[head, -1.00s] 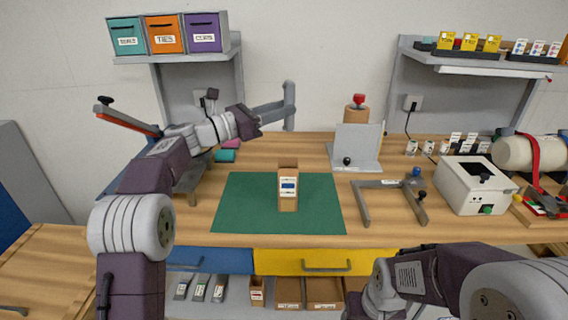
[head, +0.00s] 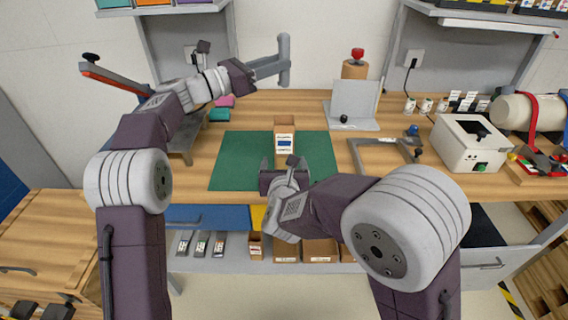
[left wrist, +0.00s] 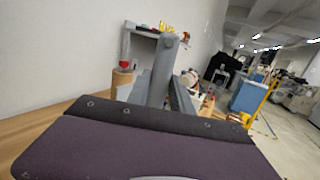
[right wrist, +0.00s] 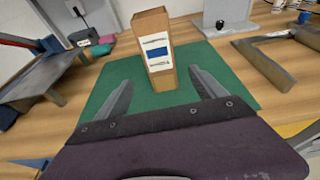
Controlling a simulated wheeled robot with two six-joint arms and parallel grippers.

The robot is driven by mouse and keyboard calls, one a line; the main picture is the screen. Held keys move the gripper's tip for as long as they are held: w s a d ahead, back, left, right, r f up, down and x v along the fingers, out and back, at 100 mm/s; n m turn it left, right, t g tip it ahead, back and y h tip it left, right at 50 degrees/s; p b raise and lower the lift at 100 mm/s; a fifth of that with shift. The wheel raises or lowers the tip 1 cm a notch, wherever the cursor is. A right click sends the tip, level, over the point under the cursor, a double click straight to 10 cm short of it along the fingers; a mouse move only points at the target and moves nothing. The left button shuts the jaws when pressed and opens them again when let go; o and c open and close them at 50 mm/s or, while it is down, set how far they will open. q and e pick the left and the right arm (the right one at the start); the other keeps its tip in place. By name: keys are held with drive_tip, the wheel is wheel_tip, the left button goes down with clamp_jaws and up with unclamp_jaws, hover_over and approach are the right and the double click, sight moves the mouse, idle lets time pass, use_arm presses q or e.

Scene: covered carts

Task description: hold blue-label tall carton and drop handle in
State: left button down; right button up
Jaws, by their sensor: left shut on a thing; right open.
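The blue-label tall carton (head: 285,141) stands upright on the green mat (head: 231,160), its label facing me. It also shows in the right wrist view (right wrist: 160,75), where its top looks open. My right gripper (head: 284,168) is open just in front of the carton. In the right wrist view its fingers point forward on either side of the carton's lower part, with gaps on both sides. My left gripper (head: 268,67) is raised at the back left, shut on the grey handle (head: 284,60), held upright in the air. The handle also shows in the left wrist view (left wrist: 163,70).
A grey U-shaped frame (head: 362,159) lies right of the mat. Behind it stand a grey plate stand (head: 352,104) and a round wooden block with a red knob (head: 355,68). A white box (head: 467,144) is further right. A grey rack (head: 183,143) stands left of the mat.

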sight(284, 151)
drive_tip(key=shift+w, duration=0.15)
drive_tip(key=x, duration=1.1)
drive_tip(key=shift+w+f, duration=0.2)
drive_tip(key=shift+w, duration=0.15)
drive_tip(key=c, duration=1.4)
use_arm(q)
wheel_tip(284, 151, down, 9)
use_arm(e)
drive_tip(key=shift+c, duration=0.2)
use_arm(q)
drive_tip(key=shift+f, duration=0.2)
drive_tip(key=shift+f, duration=1.6)
drive_tip(key=shift+f, duration=0.15)
